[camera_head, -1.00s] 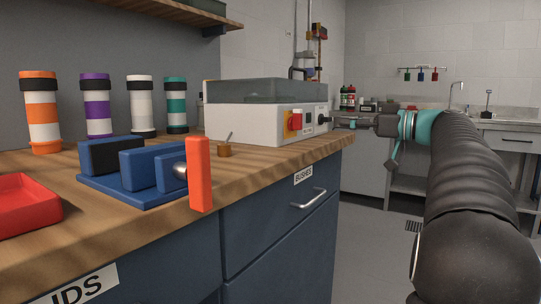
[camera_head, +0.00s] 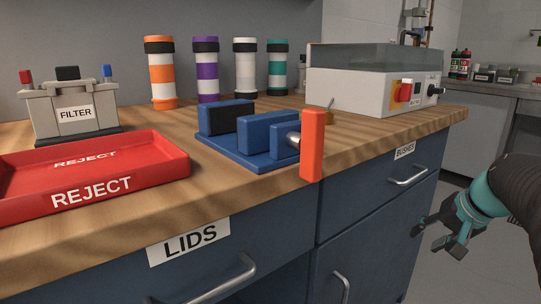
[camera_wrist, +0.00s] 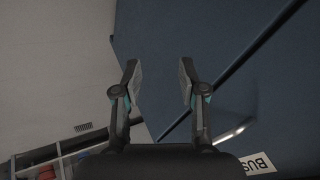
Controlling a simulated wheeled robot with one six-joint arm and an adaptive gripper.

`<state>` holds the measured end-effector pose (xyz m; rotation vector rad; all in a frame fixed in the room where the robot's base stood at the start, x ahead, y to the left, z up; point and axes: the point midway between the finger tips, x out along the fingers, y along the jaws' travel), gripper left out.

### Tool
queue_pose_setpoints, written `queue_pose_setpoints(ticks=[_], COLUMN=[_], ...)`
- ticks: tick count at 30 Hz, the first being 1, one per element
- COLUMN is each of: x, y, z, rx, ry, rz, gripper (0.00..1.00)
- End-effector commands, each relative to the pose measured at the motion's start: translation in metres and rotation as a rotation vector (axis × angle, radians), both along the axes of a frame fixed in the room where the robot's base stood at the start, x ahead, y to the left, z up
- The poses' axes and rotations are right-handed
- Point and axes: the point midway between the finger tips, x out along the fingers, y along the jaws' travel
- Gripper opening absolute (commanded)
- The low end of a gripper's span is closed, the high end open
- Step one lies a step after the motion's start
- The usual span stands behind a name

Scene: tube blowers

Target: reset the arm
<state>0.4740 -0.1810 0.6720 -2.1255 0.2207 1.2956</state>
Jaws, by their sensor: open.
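My gripper (camera_head: 442,232) is at the right of the head view, beside the blue cabinet and lower than the worktop. Its two fingers are apart and nothing is between them. In the wrist view my gripper (camera_wrist: 157,80) shows the same gap, with the blue cabinet front (camera_wrist: 205,35) behind the fingers. My arm, with a teal band at the wrist and a dark ribbed cover, comes in from the right edge. The task names no other object.
The wooden worktop (camera_head: 250,185) carries a red reject tray (camera_head: 150,152), a filter box (camera_head: 72,110), a blue clamp fixture (camera_head: 235,155) with an orange lever (camera_head: 312,146), several banded tubes and a white machine (camera_head: 355,92). Drawer handles (camera_head: 408,175) stick out. Floor at right is clear.

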Motion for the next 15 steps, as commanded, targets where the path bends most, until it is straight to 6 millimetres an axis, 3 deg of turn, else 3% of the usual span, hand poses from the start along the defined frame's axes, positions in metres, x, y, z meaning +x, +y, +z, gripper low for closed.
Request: queue_pose_setpoints(ticks=[1, 3, 9, 15], x=[-0.017, -0.04, -0.103, -0.156], y=[0.02, 0.04, 0.09, 0.131], z=[-0.001, -0.01, -0.025, -0.028], rx=[-0.036, -0.093, -0.263, -0.415], ry=[0.037, 0.083, 0.144, 0.125], rz=[0.009, 0.019, 0.112, 0.297], gripper=[0.42, 0.42, 0.42, 0.42])
